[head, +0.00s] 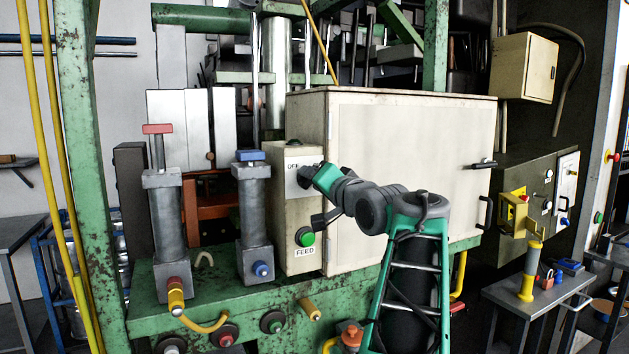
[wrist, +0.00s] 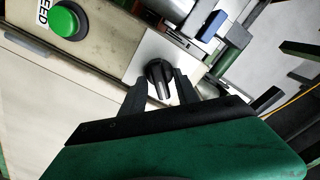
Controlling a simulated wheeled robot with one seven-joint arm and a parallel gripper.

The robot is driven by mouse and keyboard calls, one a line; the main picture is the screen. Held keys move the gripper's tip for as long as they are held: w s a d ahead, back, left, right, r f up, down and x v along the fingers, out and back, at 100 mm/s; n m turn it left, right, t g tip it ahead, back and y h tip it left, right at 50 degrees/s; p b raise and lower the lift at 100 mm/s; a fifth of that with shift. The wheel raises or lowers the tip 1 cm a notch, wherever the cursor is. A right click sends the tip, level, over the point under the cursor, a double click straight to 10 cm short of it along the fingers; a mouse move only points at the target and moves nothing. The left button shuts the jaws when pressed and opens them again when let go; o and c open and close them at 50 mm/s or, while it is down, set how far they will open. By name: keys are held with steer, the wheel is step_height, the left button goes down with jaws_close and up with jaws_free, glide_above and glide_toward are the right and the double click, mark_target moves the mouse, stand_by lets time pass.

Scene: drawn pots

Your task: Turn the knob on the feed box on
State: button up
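The feed box (head: 292,215) is a narrow cream box on the green machine, with a FEED label below a green button (head: 305,237). A light plate near its top reads OFF in part. In the wrist view, a black knob (wrist: 158,71) sits on that plate, and the green button (wrist: 67,21) shows at upper left. In the wrist view my gripper (wrist: 160,80) is open, one finger on each side of the knob. I cannot tell whether they touch it.
A large cream cabinet (head: 400,165) stands right behind my arm. Two grey cylinders, one with a blue top (head: 252,200) and one with a red top (head: 165,210), stand to the left on the green bench. A yellow hose (head: 200,325) hangs in front.

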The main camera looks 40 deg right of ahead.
steer(key=b+v, duration=0.2)
steer(key=v, duration=0.5)
steer(key=shift+s+a, duration=0.15)
steer(key=shift+s, duration=0.25)
steer(key=w+a+f+n+g+y, duration=0.2)
steer(key=w+a+f+g, duration=0.15)
steer(key=a+f, duration=0.65)
steer(key=w+a+f+n+g+y, duration=0.2)
steer(key=w+a+f+n, duration=0.15)
steer(key=a+f, duration=0.6)
steer(key=s+a+f+n+g, duration=0.2)
steer(key=s+a+f, duration=0.3)
steer(key=f, duration=0.3)
steer(key=s+a+f+n+g, duration=0.2)
steer(key=s+a+f+g, duration=0.1)
steer(key=f, duration=0.6)
steer(key=s+a+f+n+g+y, duration=0.1)
steer(key=s+a+f+n+g, duration=0.2)
steer(key=s+a+f, duration=0.3)
steer(key=shift+s+a+f+g, duration=0.2)
steer(key=shift+s+f, duration=0.2)
steer(key=shift+f, duration=0.2)
steer(key=shift+s+a+f+g, duration=0.1)
steer(key=shift+s+a+f, duration=0.1)
steer(key=shift+s+f, duration=0.3)
